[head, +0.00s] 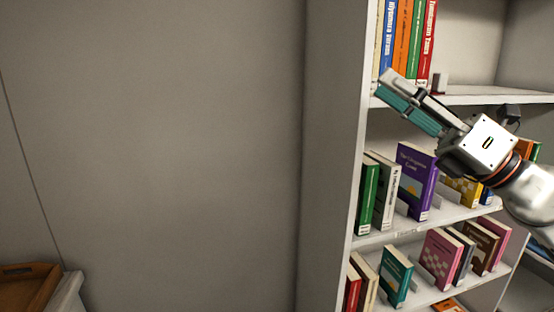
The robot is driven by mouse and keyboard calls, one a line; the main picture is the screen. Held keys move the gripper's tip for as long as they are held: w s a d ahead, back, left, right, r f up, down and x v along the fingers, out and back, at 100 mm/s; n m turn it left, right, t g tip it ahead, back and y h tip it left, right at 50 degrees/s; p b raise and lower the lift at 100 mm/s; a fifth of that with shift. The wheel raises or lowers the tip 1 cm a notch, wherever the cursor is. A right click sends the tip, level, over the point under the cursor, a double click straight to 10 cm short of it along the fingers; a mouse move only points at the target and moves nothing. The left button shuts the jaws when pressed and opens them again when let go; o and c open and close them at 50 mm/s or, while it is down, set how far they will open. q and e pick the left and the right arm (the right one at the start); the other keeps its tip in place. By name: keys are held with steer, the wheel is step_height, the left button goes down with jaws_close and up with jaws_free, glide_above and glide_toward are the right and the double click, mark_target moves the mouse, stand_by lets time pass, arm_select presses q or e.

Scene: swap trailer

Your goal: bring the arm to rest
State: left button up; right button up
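My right gripper (411,103) comes in from the right, in front of the bookshelf (333,160), and points up and to the left. Its tip overlaps the edge of the upper shelf board in the picture. A long teal piece lies along the lower side of its grey fingers; I cannot tell whether it is part of the gripper or something held. No clear gap shows between the fingers. My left gripper is not in view.
Books (408,40) stand on the upper shelf just above the gripper. More books, including a purple one (416,180), stand on the shelves below. A brown tray (24,285) shows at bottom left. Open space lies before the grey wall (170,150).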

steer(key=w+d+f+m+t+h, duration=0.2)
steer(key=d+f+m+t+h, duration=0.35)
steer(key=f+m+h, duration=0.7)
steer(key=w+d+f+m+t+h, duration=0.1)
steer(key=d+f+m+t+h, duration=0.55)
steer(key=m, duration=0.85)
steer(key=s+d+f+m+g+h, duration=0.2)
steer(key=f+g, duration=0.1)
steer(key=f, duration=0.5)
steer(key=s+d+f+m+g+h, duration=0.2)
steer(key=f+g+h, duration=0.15)
steer(key=f, duration=0.35)
steer(key=s+d+f+m+g+h, duration=0.1)
steer(key=s+d+f+m+g, duration=0.15)
steer(key=f, duration=0.55)
steer(key=s+f+g, duration=0.9)
steer(key=s+f, duration=0.8)
steer(key=f, duration=0.1)
steer(key=w+a+f+m+t+y, duration=0.1)
steer(key=a+f+t+y, duration=0.1)
steer(key=a+f+y, duration=0.2)
steer(key=w+a+f+m+t+y, duration=0.1)
steer(key=a+f+y, duration=0.3)
steer(key=a+f, duration=0.5)
steer(key=shift+w+a+f+m+t, duration=0.25)
steer(key=shift+a+m+t, duration=0.25)
steer(key=shift+a, duration=1.4)
